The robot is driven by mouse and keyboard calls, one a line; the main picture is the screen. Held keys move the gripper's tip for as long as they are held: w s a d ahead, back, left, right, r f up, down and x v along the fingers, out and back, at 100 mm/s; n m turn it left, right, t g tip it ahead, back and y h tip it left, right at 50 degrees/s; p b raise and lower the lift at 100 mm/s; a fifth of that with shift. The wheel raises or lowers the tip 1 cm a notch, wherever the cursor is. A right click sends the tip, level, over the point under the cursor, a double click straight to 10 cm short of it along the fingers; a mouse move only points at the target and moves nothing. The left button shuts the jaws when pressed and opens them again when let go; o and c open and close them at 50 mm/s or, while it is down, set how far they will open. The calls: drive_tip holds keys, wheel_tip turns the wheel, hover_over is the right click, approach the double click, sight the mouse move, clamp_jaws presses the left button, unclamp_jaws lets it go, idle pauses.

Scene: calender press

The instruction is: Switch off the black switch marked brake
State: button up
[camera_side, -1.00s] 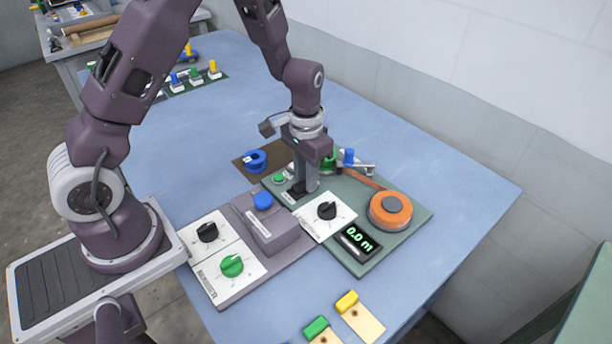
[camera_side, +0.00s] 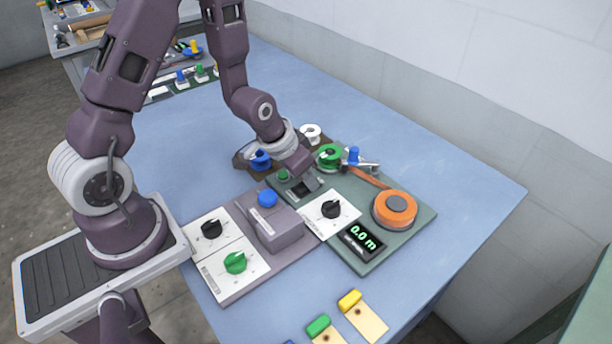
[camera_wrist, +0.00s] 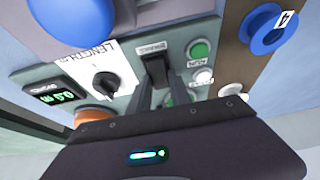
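The black switch (camera_wrist: 155,68) sits in the green panel in the wrist view, with a white label (camera_wrist: 151,47) reading BRAKE upside down beside it. In the side view the switch (camera_side: 300,189) is partly covered by my gripper (camera_side: 312,182), which comes down at a slant from the upper left. In the wrist view my gripper (camera_wrist: 160,95) has its grey fingers at the near end of the switch. I cannot tell whether they touch it, how far apart the tips are, or which way the switch is tipped.
A green button (camera_wrist: 198,50) and a white button (camera_wrist: 203,76) sit close beside the switch. A black knob on a white plate (camera_side: 331,209), a lit display reading 0.0 m (camera_side: 362,240) and an orange roll (camera_side: 395,210) are nearby. A grey box with a blue button (camera_side: 267,198) stands to the left.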

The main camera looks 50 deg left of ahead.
drive_tip(key=o, duration=0.4)
drive_tip(key=shift+r, duration=0.1)
drive_tip(key=shift+v, duration=3.6)
wheel_tip(320, 180, up, 10)
hover_over(294, 195)
drive_tip(key=s, duration=0.5)
drive_tip(key=s+d+r, duration=0.3)
drive_tip(key=s+r, duration=0.5)
drive_tip(key=s, duration=0.4)
drive_tip(key=shift+s+d+t, duration=0.2)
drive_tip(key=shift+d+t, duration=0.1)
